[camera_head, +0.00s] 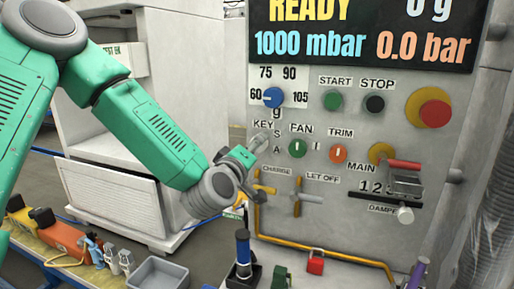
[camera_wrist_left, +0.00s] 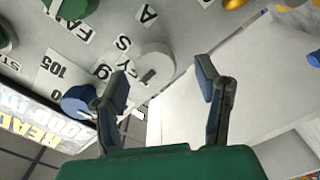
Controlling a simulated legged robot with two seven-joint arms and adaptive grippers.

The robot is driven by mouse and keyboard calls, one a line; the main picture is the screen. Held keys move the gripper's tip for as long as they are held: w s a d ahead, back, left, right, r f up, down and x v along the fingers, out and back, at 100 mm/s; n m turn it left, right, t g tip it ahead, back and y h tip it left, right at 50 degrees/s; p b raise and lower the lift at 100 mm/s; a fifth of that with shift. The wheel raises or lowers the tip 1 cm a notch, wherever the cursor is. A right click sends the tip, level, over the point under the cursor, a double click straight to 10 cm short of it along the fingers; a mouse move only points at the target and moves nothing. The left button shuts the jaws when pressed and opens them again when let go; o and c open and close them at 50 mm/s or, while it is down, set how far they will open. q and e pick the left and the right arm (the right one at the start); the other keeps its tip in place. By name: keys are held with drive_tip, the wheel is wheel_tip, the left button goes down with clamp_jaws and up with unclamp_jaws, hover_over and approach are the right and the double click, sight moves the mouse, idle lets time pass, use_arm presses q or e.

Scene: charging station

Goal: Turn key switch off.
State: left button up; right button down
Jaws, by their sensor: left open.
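The key switch (camera_wrist_left: 153,66) is a pale grey round knob with a small dark slot on the panel. It shows beyond and between my left fingertips in the wrist view, with the letters S and A beside it. In the head view the switch (camera_head: 259,143) sits under the KEY label, partly hidden by my gripper. My left gripper (camera_wrist_left: 163,80) is open, its two fingers apart. In the head view the left gripper (camera_head: 248,154) is right at the switch. I cannot tell whether a finger touches it. My right gripper is not in view.
Near the switch are a blue dial (camera_head: 273,97), a green FAN knob (camera_head: 297,148) and an orange TRIM knob (camera_head: 338,153). The yellow CHARGE handle (camera_head: 264,189) and LET OFF valve (camera_head: 297,196) lie just below. A red-yellow button (camera_head: 432,112) is at the right.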

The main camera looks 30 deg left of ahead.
use_arm(q)
drive_tip(key=v, duration=0.4)
drive_tip(key=shift+s, duration=0.3)
drive_tip(key=shift+f, duration=0.15)
